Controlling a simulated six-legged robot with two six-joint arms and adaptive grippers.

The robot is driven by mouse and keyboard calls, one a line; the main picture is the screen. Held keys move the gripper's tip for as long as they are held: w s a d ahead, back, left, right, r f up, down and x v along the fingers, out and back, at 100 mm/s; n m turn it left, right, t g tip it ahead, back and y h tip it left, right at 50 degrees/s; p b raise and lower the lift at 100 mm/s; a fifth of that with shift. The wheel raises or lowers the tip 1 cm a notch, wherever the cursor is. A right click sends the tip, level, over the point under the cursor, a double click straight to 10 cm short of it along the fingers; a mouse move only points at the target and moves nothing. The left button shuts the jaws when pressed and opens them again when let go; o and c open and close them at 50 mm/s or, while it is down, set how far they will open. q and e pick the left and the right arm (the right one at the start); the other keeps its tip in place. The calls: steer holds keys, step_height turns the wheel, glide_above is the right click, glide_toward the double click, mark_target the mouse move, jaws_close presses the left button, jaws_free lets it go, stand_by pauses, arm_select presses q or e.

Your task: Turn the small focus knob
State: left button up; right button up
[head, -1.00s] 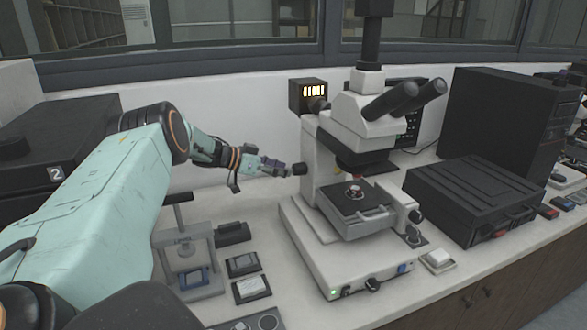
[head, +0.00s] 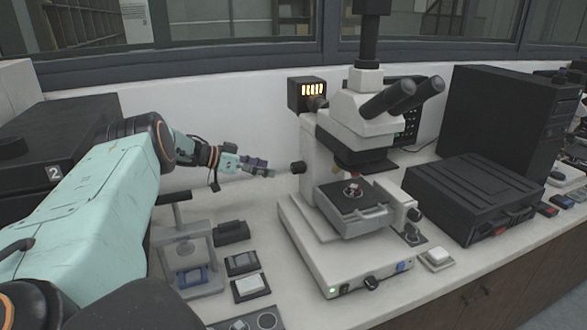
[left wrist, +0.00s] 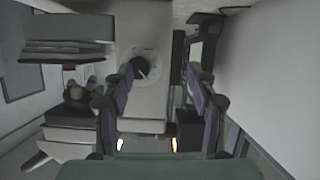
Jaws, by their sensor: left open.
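The microscope (head: 333,160) stands on the bench in the head view. A small dark knob (head: 298,167) sticks out of its left side. In the left wrist view the knob (left wrist: 141,66) is a dark disc with a white pointer line, inside a pale marked ring. My left gripper (head: 268,173) is just left of the knob, apart from it and pointing at it. In the left wrist view its two purple-grey fingers (left wrist: 160,82) are spread and empty, with the knob beyond them, nearer the left finger. My right gripper is not in view.
The microscope stage (head: 352,212) juts forward, with another dark knob (head: 414,214) at its right. A small press (head: 190,250) and several small blocks stand in front of my left arm. A black case (head: 472,200) stands right of the microscope.

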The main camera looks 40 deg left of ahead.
arm_select(q)
steer(key=shift+s+a, duration=0.1)
stand_by(0.5)
step_height(320, 180, up, 10)
stand_by(0.7)
